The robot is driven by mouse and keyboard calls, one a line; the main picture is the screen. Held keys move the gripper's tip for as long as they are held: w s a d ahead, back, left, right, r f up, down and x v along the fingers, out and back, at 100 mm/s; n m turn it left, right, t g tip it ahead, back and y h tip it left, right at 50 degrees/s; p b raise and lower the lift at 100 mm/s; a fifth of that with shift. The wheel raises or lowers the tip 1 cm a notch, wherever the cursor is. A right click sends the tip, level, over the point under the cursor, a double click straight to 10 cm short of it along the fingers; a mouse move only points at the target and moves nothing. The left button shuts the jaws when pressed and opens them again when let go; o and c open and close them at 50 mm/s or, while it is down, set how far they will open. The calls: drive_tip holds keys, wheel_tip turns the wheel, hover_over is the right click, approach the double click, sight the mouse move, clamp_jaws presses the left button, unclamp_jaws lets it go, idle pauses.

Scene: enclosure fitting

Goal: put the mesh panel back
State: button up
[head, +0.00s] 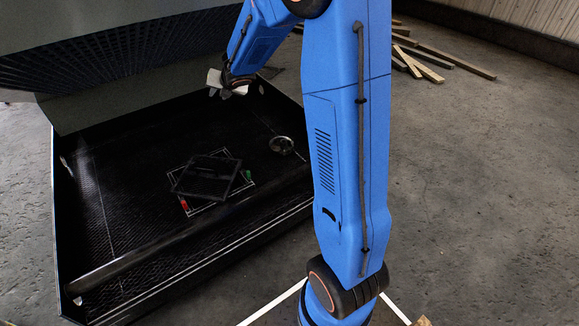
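A dark square mesh panel (208,178) lies on the floor of a large open black enclosure (110,175). The panel is turned askew over a white-outlined square, and corners of the outline show around it. A bar that looks like a handle crosses its top. A red marker (184,204) and a green marker (247,175) sit at two corners of the outline. My gripper (222,94) is above the far part of the enclosure, apart from the panel. It is small and partly hidden by its own wrist, so its opening is unclear.
A raised lid (110,65) with a ribbed inner face stands along the back left. A round metallic piece (281,145) lies right of the panel. A thick dark bar (170,243) crosses the enclosure's near side. Wooden planks (430,60) lie on the concrete floor at upper right.

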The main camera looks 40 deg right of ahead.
drive_tip(key=s+d+r+m+h, duration=0.1)
drive_tip(key=s+d+r+m, duration=0.1)
drive_tip(key=s+r+m, duration=0.4)
drive_tip(key=s+d+r+m+g+h, duration=0.1)
drive_tip(key=s+r+m+h, duration=0.1)
drive_tip(key=s+m, duration=0.5)
drive_tip(key=s+d+r+m+h, duration=0.1)
drive_tip(key=s+d+r+m, duration=0.2)
drive_tip(key=s, duration=0.6)
drive_tip(key=s+a+f+m+g+y, duration=0.1)
drive_tip(key=s+a+m, duration=0.2)
drive_tip(key=s, duration=0.6)
drive_tip(key=s+a+f+m+g+y, duration=0.1)
drive_tip(key=s+a+m, duration=0.3)
drive_tip(key=s, duration=0.6)
drive_tip(key=s+a+f+m+g+y, duration=0.1)
drive_tip(key=s+a+f+m+g, duration=0.1)
drive_tip(key=s+m, duration=0.4)
drive_tip(key=s+a, duration=0.1)
drive_tip(key=s, duration=0.3)
drive_tip(key=shift+s+a+f+m+y, duration=0.2)
drive_tip(key=shift+a+f+m+y, duration=0.1)
drive_tip(key=shift+a+f, duration=0.1)
drive_tip(key=shift+o, duration=0.5)
drive_tip(key=shift+d, duration=0.1)
